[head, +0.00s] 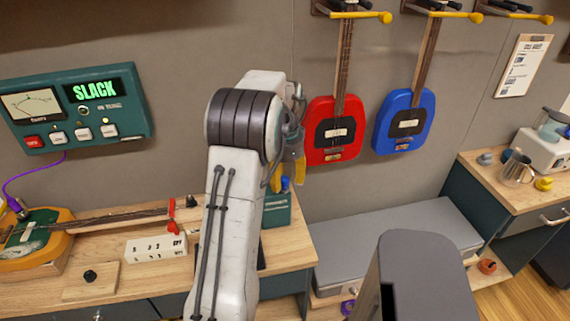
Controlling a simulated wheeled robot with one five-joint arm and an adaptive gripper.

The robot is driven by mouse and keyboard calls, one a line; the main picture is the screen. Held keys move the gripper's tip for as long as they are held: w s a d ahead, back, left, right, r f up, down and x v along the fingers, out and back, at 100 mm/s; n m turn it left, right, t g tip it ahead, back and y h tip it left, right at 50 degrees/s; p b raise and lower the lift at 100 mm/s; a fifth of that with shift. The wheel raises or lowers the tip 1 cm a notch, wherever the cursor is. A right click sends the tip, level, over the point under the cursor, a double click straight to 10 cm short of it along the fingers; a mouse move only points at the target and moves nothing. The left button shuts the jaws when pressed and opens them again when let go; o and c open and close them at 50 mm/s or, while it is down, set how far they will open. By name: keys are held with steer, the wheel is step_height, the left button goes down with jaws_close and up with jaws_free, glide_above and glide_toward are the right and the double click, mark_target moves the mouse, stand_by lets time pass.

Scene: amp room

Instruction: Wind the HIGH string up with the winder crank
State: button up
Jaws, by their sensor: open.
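An orange guitar (52,258) with a green plate lies on the bench at the left, its neck (110,217) pointing right. Red parts (173,227) stand at the neck's far end; I cannot tell whether one is the winder crank. The individual strings are too small to tell apart. The green tuner box (75,105) on the wall reads "SLACK", with a needle dial and several buttons. My gripper (287,187) is open, mostly hidden behind my arm, with yellow fingers showing above the bench's right end. A blue-topped item (285,184) shows between or behind them; contact is unclear.
A green box (278,210) is at the bench's right end. A white block (157,248) and a wooden board with a black knob (90,275) lie in front of the neck. Red (333,150) and blue (404,140) guitars hang behind.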

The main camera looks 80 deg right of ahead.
mark_target(283, 178)
step_height(283, 178, up, 11)
steer(key=shift+r, duration=0.2)
stand_by(0.4)
stand_by(0.3)
stand_by(0.4)
steer(key=w+a+r+n+h, duration=0.1)
steer(key=w+a+n, duration=0.35)
steer(key=w, duration=0.45)
steer(key=w+a+r+n, duration=0.25)
steer(key=w+a, duration=0.25)
steer(key=w, duration=0.3)
steer(key=w+a+n+t, duration=0.1)
steer(key=w+a+n, duration=0.6)
steer(key=a, duration=0.5)
steer(key=s+a+f+n+t, duration=0.1)
steer(key=s+a+f+n, duration=0.1)
steer(key=a+n, duration=0.5)
steer(key=s+a+f+n+t+y, duration=0.1)
steer(key=a+f+n, duration=0.4)
steer(key=a, duration=1.2)
steer(key=shift+s+a+n+t, duration=0.45)
steer(key=shift+s+n, duration=0.3)
steer(key=shift+n, duration=0.85)
